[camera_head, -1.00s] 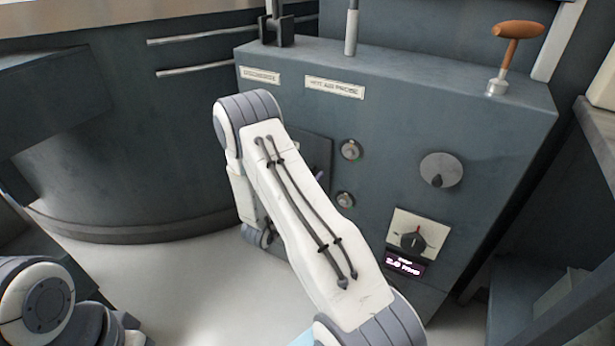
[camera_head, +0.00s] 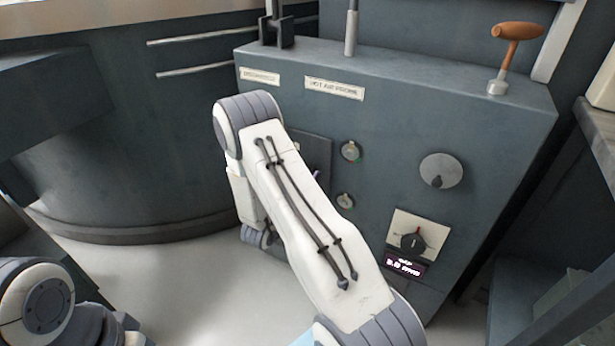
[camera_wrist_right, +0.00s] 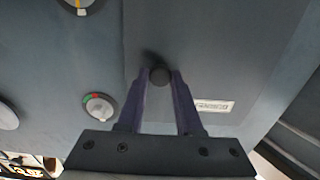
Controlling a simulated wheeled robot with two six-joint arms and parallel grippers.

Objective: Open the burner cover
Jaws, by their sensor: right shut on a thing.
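The burner cover (camera_head: 318,147) is a dark square panel on the front of the blue-grey machine, mostly hidden behind my right arm in the head view. In the right wrist view the cover (camera_wrist_right: 215,65) fills the middle, with a small label (camera_wrist_right: 212,106). It looks flush with the front. A round dark knob (camera_wrist_right: 159,74) sits on it. My right gripper (camera_wrist_right: 160,84) is shut on this knob, one purple finger on each side. My left gripper is out of view; only part of the left arm shows at lower left.
An orange-handled lever (camera_head: 517,32) stands on top. Pale floor is free at lower left.

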